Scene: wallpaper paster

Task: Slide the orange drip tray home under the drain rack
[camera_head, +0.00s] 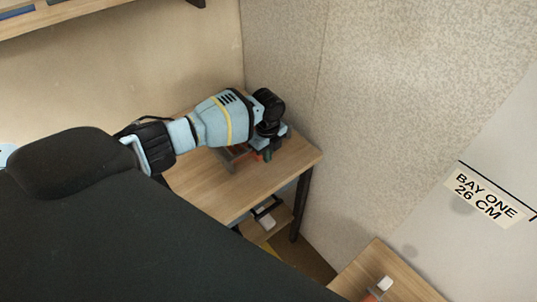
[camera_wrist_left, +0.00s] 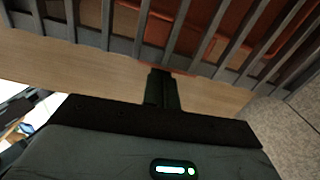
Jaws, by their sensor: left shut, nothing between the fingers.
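The drain rack shows in the left wrist view as a row of grey bars (camera_wrist_left: 75,45) across the top. The orange drip tray (camera_wrist_left: 212,15) shows between and behind these bars, so it lies at least partly under or behind the rack; its full outline is hidden. My left gripper (camera_wrist_left: 160,78) is shut and empty, its fingertips close to the bars over the wooden top. I cannot tell whether they touch. In the head view my left gripper (camera_head: 266,153) is low over the table and hides most of the rack and tray. My right gripper is not in view.
The small wooden table (camera_head: 205,185) stands in a corner against beige walls, with its near part clear. A lower shelf (camera_head: 262,232) holds a pale item. Another wooden surface (camera_head: 395,275) with a white and red item is at bottom right. A wall shelf (camera_head: 70,14) is at top left.

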